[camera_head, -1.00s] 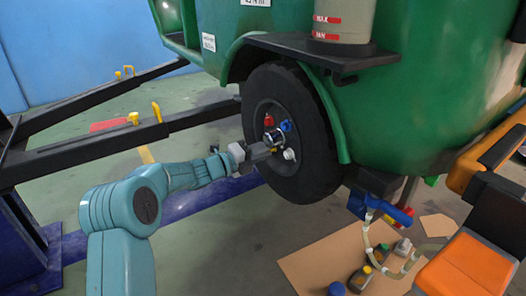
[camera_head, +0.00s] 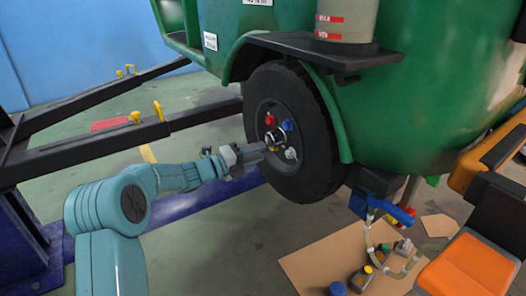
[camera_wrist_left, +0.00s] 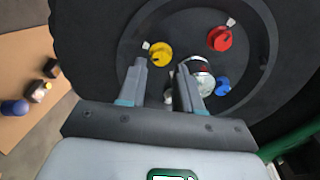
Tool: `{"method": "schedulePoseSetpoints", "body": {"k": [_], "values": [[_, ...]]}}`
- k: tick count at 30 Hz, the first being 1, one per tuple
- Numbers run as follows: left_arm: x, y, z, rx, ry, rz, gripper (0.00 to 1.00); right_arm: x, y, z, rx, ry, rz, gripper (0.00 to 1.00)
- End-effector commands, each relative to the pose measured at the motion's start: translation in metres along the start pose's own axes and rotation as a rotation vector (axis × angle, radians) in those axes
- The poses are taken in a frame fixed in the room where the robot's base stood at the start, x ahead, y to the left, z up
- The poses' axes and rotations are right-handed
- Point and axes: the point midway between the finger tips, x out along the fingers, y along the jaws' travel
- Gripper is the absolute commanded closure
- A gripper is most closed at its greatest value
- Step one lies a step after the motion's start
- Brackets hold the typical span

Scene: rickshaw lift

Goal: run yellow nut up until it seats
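The yellow nut (camera_wrist_left: 160,54) is on the wheel's hub face, just beyond my left gripper's fingertips in the left wrist view. A small pale stud end shows beside it. In the head view the yellow nut (camera_head: 274,149) is small and partly hidden by my gripper. My left gripper (camera_wrist_left: 161,68) has its fingers apart with nothing between them. It also shows at the wheel in the head view (camera_head: 263,148). I cannot tell how far the nut is seated. My right gripper is not in view.
The red nut (camera_wrist_left: 219,39), blue nut (camera_wrist_left: 222,85) and silver hub centre (camera_wrist_left: 203,78) are close to my fingers. The black tyre (camera_head: 318,150) surrounds them under a green body (camera_head: 420,110). Dark shafts (camera_head: 90,150) stretch left. A cardboard sheet (camera_head: 310,265) lies on the floor.

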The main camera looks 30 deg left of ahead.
Motion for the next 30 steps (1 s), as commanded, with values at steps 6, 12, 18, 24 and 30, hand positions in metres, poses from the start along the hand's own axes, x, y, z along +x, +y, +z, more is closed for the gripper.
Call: {"method": "schedulePoseSetpoints", "body": {"k": [6, 12, 18, 24, 30], "values": [[-0.061, 0.001, 0.001, 0.0, -0.005, 0.004, 0.66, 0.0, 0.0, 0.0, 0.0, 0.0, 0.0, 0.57], [-0.107, 0.001, 0.001, -0.001, -0.003, 0.004, 0.66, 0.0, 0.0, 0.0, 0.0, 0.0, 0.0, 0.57], [-0.13, 0.001, 0.0, -0.001, -0.001, 0.003, 0.66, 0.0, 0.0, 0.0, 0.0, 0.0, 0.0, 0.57], [-0.135, 0.001, 0.0, -0.001, 0.001, 0.002, 0.66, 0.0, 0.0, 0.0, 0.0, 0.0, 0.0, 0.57], [-0.134, 0.001, 0.0, -0.001, 0.001, 0.002, 0.66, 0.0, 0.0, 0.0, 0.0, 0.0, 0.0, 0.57]]}}
